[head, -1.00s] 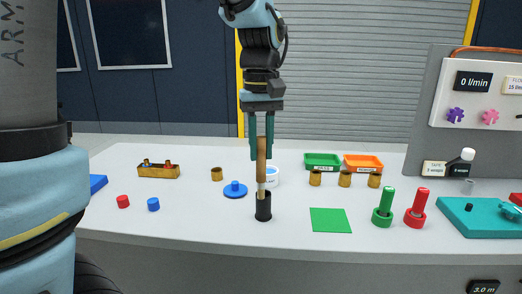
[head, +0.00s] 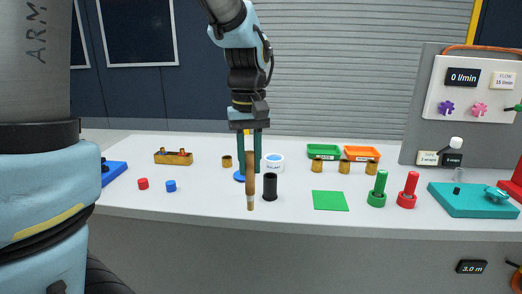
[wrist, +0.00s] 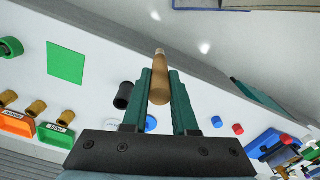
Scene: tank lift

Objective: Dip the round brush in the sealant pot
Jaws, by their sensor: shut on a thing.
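My gripper (head: 250,170) is shut on the wooden handle of the round brush (head: 251,185), which hangs upright with its pale tip down. The brush handle (wrist: 160,82) also shows between the fingers in the wrist view. The black holder (head: 270,187) stands just right of the brush in the head view, apart from it; it also shows in the wrist view (wrist: 123,96). The white sealant pot (head: 274,164), with a blue mark, stands behind the holder. The brush's exact height above the table is hard to tell.
A blue disc (head: 239,176) is partly hidden behind my gripper. A green square (head: 330,201) lies right of the holder. Green (head: 377,190) and red (head: 408,191) pegged pieces stand further right. Small red (head: 143,183) and blue (head: 171,186) pieces lie left. The front table strip is mostly clear.

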